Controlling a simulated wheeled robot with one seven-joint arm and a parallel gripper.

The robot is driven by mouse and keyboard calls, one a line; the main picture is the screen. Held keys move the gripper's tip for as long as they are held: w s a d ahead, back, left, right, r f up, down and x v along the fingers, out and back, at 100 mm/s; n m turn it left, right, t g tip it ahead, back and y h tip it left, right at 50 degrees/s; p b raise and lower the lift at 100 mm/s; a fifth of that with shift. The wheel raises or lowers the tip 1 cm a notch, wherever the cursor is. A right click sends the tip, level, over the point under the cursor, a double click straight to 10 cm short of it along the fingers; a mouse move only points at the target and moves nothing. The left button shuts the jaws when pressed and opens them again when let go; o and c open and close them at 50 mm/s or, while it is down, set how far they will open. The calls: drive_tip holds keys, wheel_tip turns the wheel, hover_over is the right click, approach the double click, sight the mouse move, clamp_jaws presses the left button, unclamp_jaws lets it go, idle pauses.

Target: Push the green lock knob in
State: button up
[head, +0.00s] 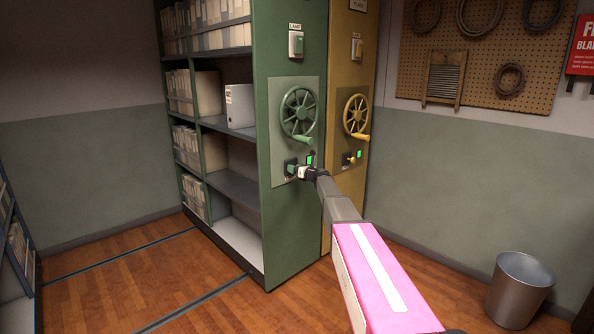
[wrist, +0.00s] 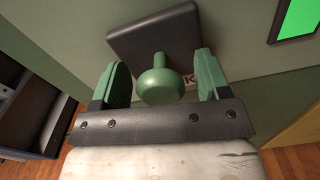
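The green lock knob (wrist: 167,82) is a round-headed knob on a short stem. It sticks out from a dark square plate (wrist: 150,35) on the green shelving unit's end panel (head: 290,235). My gripper (wrist: 163,78) is open in the wrist view, with one green-padded finger on each side of the knob. There is a gap between the knob and each finger, and nothing is held. In the head view my gripper (head: 300,172) is at the lock, below the green handwheel (head: 300,113), and it hides much of the knob there.
A small lit green indicator (head: 310,159) sits just right of the lock. A yellow unit (head: 350,205) with its own handwheel (head: 356,115) and yellow knob (head: 350,160) stands close on the right. A metal bin (head: 520,288) stands at the lower right. The floor at left is open.

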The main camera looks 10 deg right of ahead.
drive_tip(key=shift+s, duration=0.1)
drive_tip(key=v, duration=1)
drive_tip(key=shift+s+d, duration=0.2)
drive_tip(key=shift+s, duration=0.05)
drive_tip(key=s+a+f+n+g+h, duration=0.1)
drive_tip(key=s+a+f+n+g, duration=0.2)
drive_tip(key=s+f+n, duration=0.35)
drive_tip(key=s+a+f+n+g+h, duration=0.1)
drive_tip(key=s+a+f+n+g, duration=0.25)
drive_tip(key=s, duration=0.65)
drive_tip(key=s+a+f+n+g, duration=0.2)
drive_tip(key=s+a+f+n, duration=0.1)
drive_tip(key=s+f+n, duration=0.4)
drive_tip(key=s+d+f+n+g+h, duration=0.1)
drive_tip(key=s+n+g+h, duration=0.1)
drive_tip(key=s, duration=0.7)
drive_tip(key=s+d+f+n+g+h, duration=0.2)
drive_tip(key=s+n+h, duration=0.1)
drive_tip(key=s+n, duration=0.4)
drive_tip(key=s+d+f+n+g+h, duration=0.1)
drive_tip(key=s+f+n+g+h, duration=0.1)
drive_tip(key=s, duration=0.9)
drive_tip(key=n+h, duration=0.1)
drive_tip(key=n, duration=0.1)
drive_tip(key=shift+d+n+h, duration=0.3)
drive_tip(key=shift+d, duration=0.1)
